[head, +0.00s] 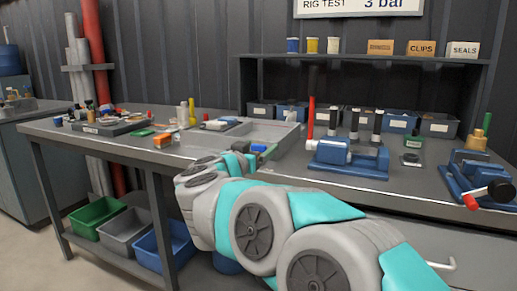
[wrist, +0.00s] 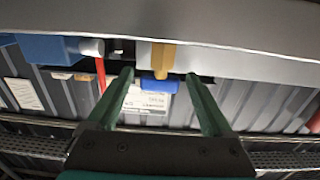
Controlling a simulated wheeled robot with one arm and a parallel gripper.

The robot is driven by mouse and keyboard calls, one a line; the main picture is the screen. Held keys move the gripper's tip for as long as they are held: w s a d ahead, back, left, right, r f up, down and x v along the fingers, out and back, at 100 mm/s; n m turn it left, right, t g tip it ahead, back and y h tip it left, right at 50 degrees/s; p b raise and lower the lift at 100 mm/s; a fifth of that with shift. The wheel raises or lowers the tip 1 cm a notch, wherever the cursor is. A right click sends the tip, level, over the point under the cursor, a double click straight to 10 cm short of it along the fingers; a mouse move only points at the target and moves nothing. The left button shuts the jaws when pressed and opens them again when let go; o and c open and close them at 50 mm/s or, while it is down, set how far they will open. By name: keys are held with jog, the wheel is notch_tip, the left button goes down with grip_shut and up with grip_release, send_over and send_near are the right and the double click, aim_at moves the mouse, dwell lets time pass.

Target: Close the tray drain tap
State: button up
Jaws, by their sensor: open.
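In the wrist view the drain tap has a brass-coloured body (wrist: 162,57) and a blue handle (wrist: 158,84), set against the grey tray wall (wrist: 225,62). My gripper (wrist: 160,76) is open, with one dark green finger on each side of the blue handle. Gaps show between the handle and both fingers; whether the handle lies at fingertip depth is unclear. In the head view the grey tray (head: 273,132) sits on the bench. A small blue part (head: 258,148), apparently the tap handle, shows at its front right beside my wrist, which hides much of that area.
A blue pump (head: 345,158) with an upright red handle (head: 311,108) stands right of the tray. A blue vise-like device (head: 475,175) is at the far right. Small parts and a dark tray (head: 108,128) lie left. Bins (head: 95,218) sit below the bench (head: 100,144).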

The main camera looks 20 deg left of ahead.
jog(key=s, duration=0.7)
jog(key=shift+s+a, duration=0.35)
jog(key=s+d+f+n+g+y, duration=0.3)
jog(key=s+d+f+g, duration=0.35)
jog(key=d+f, duration=0.35)
jog(key=s+d+f+n+g+y, duration=0.35)
jog(key=s+d+f+g, duration=0.3)
jog(key=d+f, duration=0.3)
jog(key=s+d+f+m+g+h, duration=0.2)
jog(key=s+d+f+g, duration=0.1)
jog(key=s+d, duration=0.7)
jog(key=s+d+f+m+g+h, duration=0.3)
jog(key=s+d+f, duration=0.3)
jog(key=s+d, duration=0.4)
jog(key=s, duration=0.3)
jog(key=shift+s+g, duration=0.3)
jog(key=shift+g, duration=0.1)
